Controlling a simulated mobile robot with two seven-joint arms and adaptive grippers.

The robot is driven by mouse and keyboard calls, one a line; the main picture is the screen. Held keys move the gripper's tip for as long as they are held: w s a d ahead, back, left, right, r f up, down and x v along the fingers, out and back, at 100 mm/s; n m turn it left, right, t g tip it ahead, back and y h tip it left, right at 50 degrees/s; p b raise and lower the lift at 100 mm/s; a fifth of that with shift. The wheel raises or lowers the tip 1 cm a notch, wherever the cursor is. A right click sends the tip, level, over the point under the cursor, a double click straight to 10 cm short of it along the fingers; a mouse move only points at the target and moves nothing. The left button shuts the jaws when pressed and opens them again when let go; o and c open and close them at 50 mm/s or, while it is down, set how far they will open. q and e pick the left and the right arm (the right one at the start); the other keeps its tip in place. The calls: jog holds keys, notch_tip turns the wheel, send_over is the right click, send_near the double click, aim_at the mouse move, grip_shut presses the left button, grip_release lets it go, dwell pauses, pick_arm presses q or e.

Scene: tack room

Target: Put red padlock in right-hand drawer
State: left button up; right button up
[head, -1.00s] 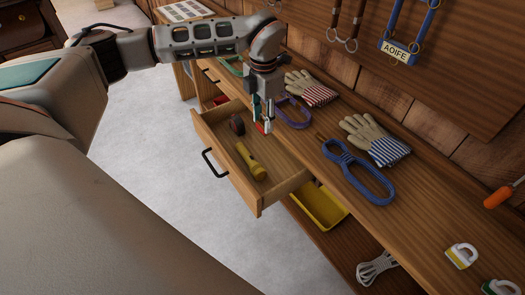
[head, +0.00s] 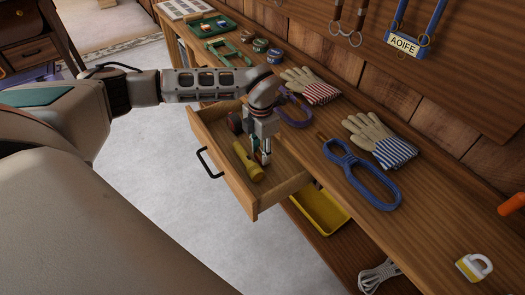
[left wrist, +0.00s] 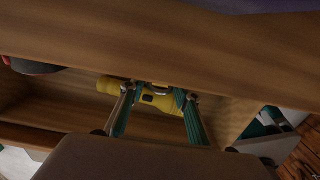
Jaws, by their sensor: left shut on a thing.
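The right-hand drawer (head: 236,188) is pulled open under the bench. My left gripper (head: 262,160) points down into it, beside a yellow flashlight (head: 246,165) lying on the drawer floor. I cannot tell whether the padlock touches the drawer floor. My right gripper is not in view.
A dark red roundish thing (head: 235,122) lies in the drawer's far end, also in the left wrist view (left wrist: 32,66). The bench top (head: 300,140) overhangs the drawer's back. Gloves (head: 380,140) and a blue looped strap (head: 360,178) lie on it. A yellow tray (head: 320,212) sits below.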

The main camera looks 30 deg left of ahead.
pick_arm(q)
jog(key=shift+r, duration=0.2)
jog(key=shift+c, duration=0.2)
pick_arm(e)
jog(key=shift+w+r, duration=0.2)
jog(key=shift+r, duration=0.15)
pick_arm(q)
jog(key=shift+f, duration=0.15)
jog(key=o, duration=1.4)
jog(key=shift+c, duration=0.2)
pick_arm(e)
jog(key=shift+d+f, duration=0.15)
